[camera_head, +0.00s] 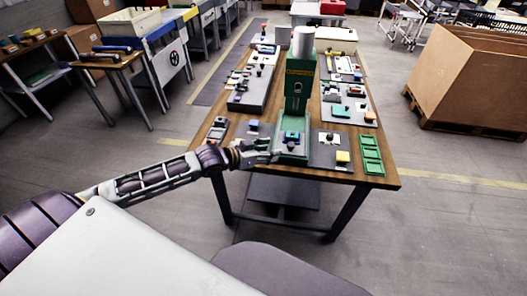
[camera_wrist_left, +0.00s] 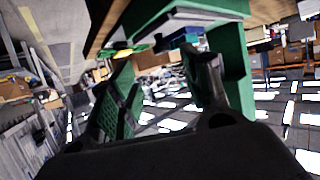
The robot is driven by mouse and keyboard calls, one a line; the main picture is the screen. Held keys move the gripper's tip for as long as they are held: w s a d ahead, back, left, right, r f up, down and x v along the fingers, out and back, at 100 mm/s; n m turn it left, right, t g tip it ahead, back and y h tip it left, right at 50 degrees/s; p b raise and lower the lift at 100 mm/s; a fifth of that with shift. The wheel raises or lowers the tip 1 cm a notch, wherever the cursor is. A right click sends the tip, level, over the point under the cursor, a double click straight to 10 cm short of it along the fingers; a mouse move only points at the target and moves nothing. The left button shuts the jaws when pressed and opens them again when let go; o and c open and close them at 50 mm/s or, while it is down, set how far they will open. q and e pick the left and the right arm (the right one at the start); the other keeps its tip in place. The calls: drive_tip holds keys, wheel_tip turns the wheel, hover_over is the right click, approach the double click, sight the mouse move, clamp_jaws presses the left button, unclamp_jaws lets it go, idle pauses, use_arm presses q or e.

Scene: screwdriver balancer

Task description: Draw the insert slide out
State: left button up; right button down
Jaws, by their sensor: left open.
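The green press (camera_head: 300,82) stands upright on the wooden table (camera_head: 348,178). Its green base (camera_head: 291,154) reaches toward the near table edge, with a small blue-topped part (camera_head: 291,136) on it. I cannot clearly make out the insert slide apart from this base. My left gripper (camera_head: 273,154) is at the left front of the base; I cannot tell whether it touches. In the left wrist view my left gripper (camera_wrist_left: 162,72) is open, with nothing clearly held between its fingers. Green press structure (camera_wrist_left: 236,62) shows beyond its right finger. My right gripper is in neither view.
A green compartment tray (camera_head: 371,155) lies right of the base, near the table's corner. Small fixtures line both sides of the table. A large cardboard box (camera_head: 470,85) stands right, apart from the table.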

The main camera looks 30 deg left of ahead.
use_arm(q)
drive_tip(key=shift+v, duration=0.95)
drive_tip(key=shift+s, duration=0.15)
